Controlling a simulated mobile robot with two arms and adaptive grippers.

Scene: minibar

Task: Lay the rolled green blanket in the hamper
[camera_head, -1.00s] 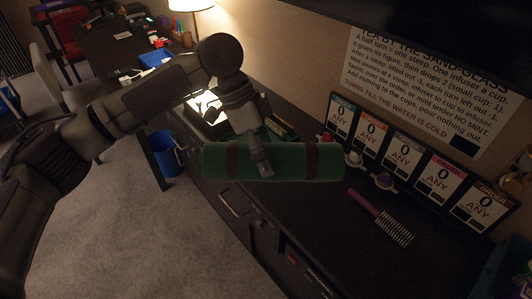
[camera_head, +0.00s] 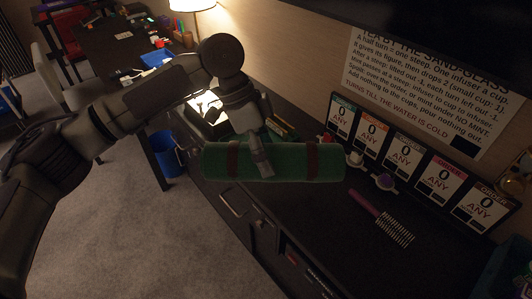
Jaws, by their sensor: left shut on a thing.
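The rolled green blanket (camera_head: 285,162) with two dark brown straps is held in the air, level, over the dark minibar counter (camera_head: 310,212). My left gripper (camera_head: 262,168) comes down from above and is shut on the blanket near its middle. Its far finger is hidden by the roll. I cannot make out the hamper for sure in this view. My right gripper is not in view.
A purple-handled brush (camera_head: 380,216) lies on the counter to the right. Several "ANY" cards (camera_head: 400,158) and small knobbed items stand along the wall. A lit lamp (camera_head: 190,6) and a blue bin (camera_head: 166,155) are farther left.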

